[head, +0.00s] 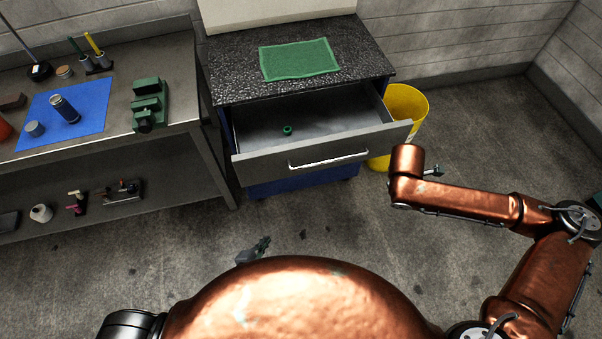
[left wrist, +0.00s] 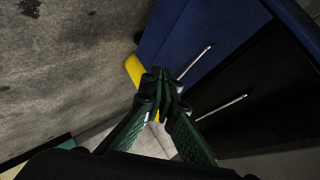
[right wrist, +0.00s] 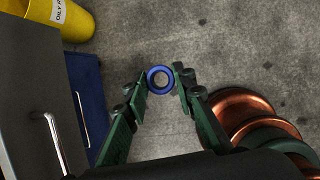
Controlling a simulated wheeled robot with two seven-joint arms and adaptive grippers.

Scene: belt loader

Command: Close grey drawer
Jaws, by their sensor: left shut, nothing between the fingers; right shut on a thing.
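The grey drawer (head: 252,165) of the cabinet is pulled open, its long silver handle (head: 328,161) facing me. A small green round piece (head: 287,130) lies inside it. In the right wrist view the drawer front (right wrist: 30,75) is at the left edge. My left gripper (head: 262,245) is shut and empty, low in front of the cabinet; its closed fingers (left wrist: 165,88) show in the left wrist view. My right gripper (head: 438,171), right of the drawer and mostly hidden by my arm, is shut on a blue ring (right wrist: 151,79), apart from the drawer.
A yellow bin (head: 407,103) stands close behind the drawer's right end. A green cloth (head: 300,59) lies on the speckled cabinet top. A metal workbench (head: 185,85) with a blue mat (head: 85,103) and tools stands at left. The floor in front is clear.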

